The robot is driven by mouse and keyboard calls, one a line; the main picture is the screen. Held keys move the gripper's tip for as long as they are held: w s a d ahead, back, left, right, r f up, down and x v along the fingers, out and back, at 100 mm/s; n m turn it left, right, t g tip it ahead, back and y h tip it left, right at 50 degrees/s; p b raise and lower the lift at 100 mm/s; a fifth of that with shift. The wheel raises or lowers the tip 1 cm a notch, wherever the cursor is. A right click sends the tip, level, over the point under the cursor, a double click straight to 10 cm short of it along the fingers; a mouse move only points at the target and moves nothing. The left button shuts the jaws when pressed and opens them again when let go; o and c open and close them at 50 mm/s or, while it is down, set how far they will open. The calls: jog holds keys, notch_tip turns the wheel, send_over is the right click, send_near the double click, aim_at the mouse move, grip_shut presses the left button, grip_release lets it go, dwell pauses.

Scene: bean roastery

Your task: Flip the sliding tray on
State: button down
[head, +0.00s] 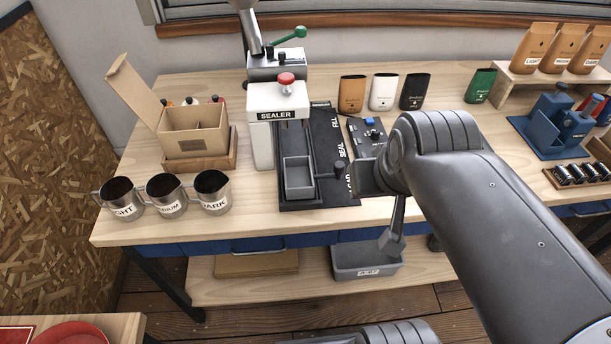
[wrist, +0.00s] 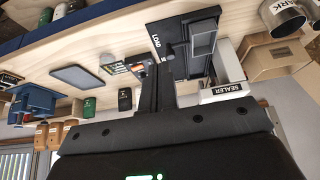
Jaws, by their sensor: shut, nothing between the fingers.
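The sliding tray (head: 298,178) is a grey open box on a black track (head: 322,130) marked FILL, SEAL and LOAD. It sits at the near, LOAD end and looks empty. A black knob (head: 339,169) sticks out at its right side. My gripper (head: 360,178) is just right of the knob and appears shut and empty; whether it touches the knob I cannot tell. In the wrist view the gripper fingers (wrist: 160,68) are dark and close together beside the track, with the tray (wrist: 203,42) to their right.
The white sealer (head: 275,118) with a red knob stands behind the tray. A control panel (head: 368,135) lies to the right of the track. Three steel cups (head: 166,195) and an open cardboard box (head: 195,130) are at left. Several bags (head: 382,91) stand at the back.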

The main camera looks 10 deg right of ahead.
jog(key=w+d+r+n+t+h, duration=0.1)
jog(key=w+d+r+n+t, duration=0.25)
jog(key=w, duration=0.35)
jog(key=w+d+r+n+t, duration=0.2)
jog(key=w+d+n, duration=0.15)
jog(key=w, duration=0.25)
jog(key=w+d+r+n+t+h, duration=0.1)
jog(key=w+d+r+n+t, duration=0.2)
jog(key=w, duration=0.4)
jog(key=s+f+n+g+y, duration=0.3)
jog(key=f+n+g+y, duration=0.1)
jog(key=f, duration=0.4)
jog(key=s+f+n+g+y, duration=0.4)
jog(key=f+n+g, duration=0.3)
jog(key=f+n, duration=0.1)
jog(key=shift+a+f+y, duration=0.25)
jog(key=shift+f+y, duration=0.05)
jog(key=shift+f, duration=0.15)
